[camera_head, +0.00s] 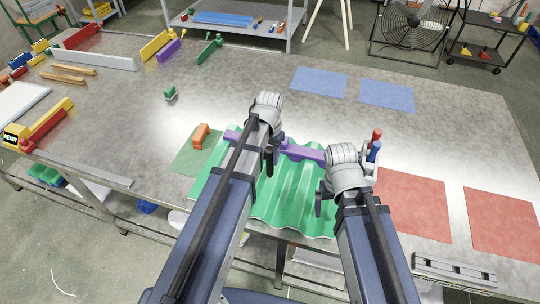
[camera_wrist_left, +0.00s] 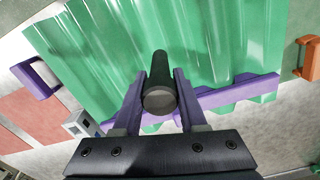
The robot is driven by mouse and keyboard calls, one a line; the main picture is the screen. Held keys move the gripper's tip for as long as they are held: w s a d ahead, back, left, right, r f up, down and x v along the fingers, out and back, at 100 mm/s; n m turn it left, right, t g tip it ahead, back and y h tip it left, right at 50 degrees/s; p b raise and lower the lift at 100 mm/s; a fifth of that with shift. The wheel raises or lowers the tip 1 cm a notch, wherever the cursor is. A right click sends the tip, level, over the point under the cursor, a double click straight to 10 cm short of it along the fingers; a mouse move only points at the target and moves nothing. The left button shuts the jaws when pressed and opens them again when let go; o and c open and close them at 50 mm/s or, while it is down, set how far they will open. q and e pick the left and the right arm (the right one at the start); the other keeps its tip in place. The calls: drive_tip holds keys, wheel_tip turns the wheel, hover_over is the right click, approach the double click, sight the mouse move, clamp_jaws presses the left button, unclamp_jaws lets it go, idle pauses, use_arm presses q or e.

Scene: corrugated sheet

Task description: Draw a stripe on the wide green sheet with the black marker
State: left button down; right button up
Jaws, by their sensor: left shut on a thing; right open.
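The wide green corrugated sheet (camera_head: 290,200) lies near the table's front edge, partly hidden by my arms. It also shows in the left wrist view (camera_wrist_left: 215,45). My left gripper (camera_wrist_left: 161,85) is shut on the black marker (camera_wrist_left: 160,98), held between its purple fingers over the sheet. In the head view the marker (camera_head: 269,160) hangs dark below the left wrist; whether its tip touches the sheet I cannot tell. My right gripper (camera_head: 320,202) is open and empty, beside the sheet's right edge.
A purple bar (camera_head: 304,152) runs along the sheet's far edge. An orange block (camera_head: 201,135) sits on a green mat (camera_head: 186,158). A holder with red and blue markers (camera_head: 375,148) stands right. Red mats (camera_head: 419,205) and blue mats (camera_head: 318,82) lie flat.

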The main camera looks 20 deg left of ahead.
sight(270, 163)
use_arm(q)
drive_tip(key=shift+f+b, duration=1.4)
drive_tip(key=shift+f, duration=0.4)
drive_tip(key=shift+f+b, duration=0.3)
drive_tip(key=shift+w, duration=0.2)
drive_tip(key=shift+w+r, duration=0.1)
drive_tip(key=shift+w, duration=0.45)
drive_tip(key=shift+w, duration=0.15)
drive_tip(key=shift+w, duration=0.55)
drive_tip(key=shift+w, duration=0.15)
drive_tip(key=shift+w+d, duration=0.1)
drive_tip(key=shift+w, duration=0.4)
